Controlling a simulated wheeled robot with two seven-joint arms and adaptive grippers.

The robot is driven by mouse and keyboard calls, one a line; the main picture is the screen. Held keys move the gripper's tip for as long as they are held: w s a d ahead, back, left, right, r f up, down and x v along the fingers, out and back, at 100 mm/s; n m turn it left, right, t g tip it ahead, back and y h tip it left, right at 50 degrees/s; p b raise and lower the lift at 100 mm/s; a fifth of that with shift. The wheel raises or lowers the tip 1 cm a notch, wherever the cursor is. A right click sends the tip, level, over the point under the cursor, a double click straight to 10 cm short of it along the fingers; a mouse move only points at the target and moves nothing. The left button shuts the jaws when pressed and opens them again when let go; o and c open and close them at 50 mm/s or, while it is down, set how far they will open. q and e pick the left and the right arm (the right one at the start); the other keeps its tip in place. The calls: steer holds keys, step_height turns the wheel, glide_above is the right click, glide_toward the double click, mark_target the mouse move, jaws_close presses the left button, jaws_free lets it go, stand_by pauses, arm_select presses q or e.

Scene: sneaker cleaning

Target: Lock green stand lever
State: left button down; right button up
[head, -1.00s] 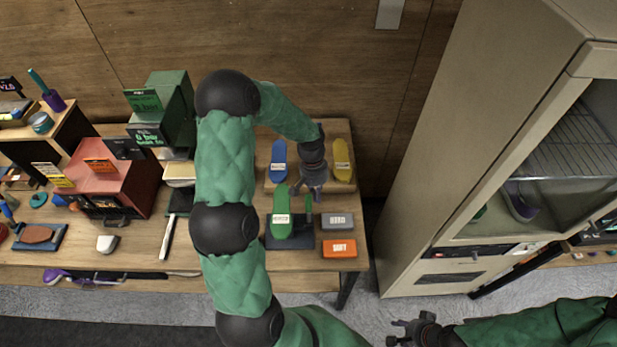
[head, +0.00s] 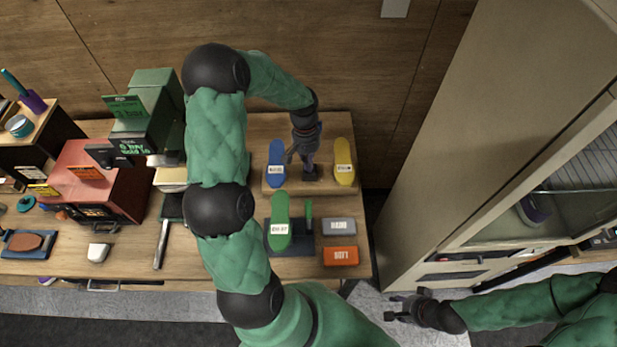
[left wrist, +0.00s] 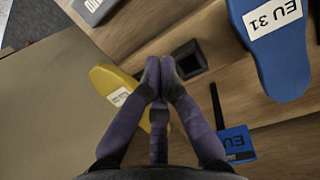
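The green stand stands at the front of the table in the head view, with a dark base (head: 292,247) and a green shoe form (head: 281,222) with a white label. Its green lever (head: 309,212) sticks up just right of the form; whether it is locked is unclear. My left gripper (head: 301,159) is behind the stand, apart from the lever, over the raised board between the blue and yellow forms. In the left wrist view its fingertips (left wrist: 160,72) meet with nothing visible between them. The green stand is not visible there. My right gripper (head: 393,307) is open and empty off the table's front right.
A blue form (head: 276,163) and a yellow form (head: 344,162) flank my left gripper. A grey block (head: 339,226) and orange block (head: 340,256) lie right of the stand. A red box (head: 92,185) stands left; a tall cabinet (head: 470,130) stands right.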

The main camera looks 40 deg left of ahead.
arm_select(q)
steer(key=s+d+f, duration=0.3)
steer(key=s+f, duration=0.1)
steer(key=f, duration=0.3)
steer(key=shift+d+p, duration=0.2)
steer(key=shift+p, duration=0.25)
steer(key=shift+s, duration=0.1)
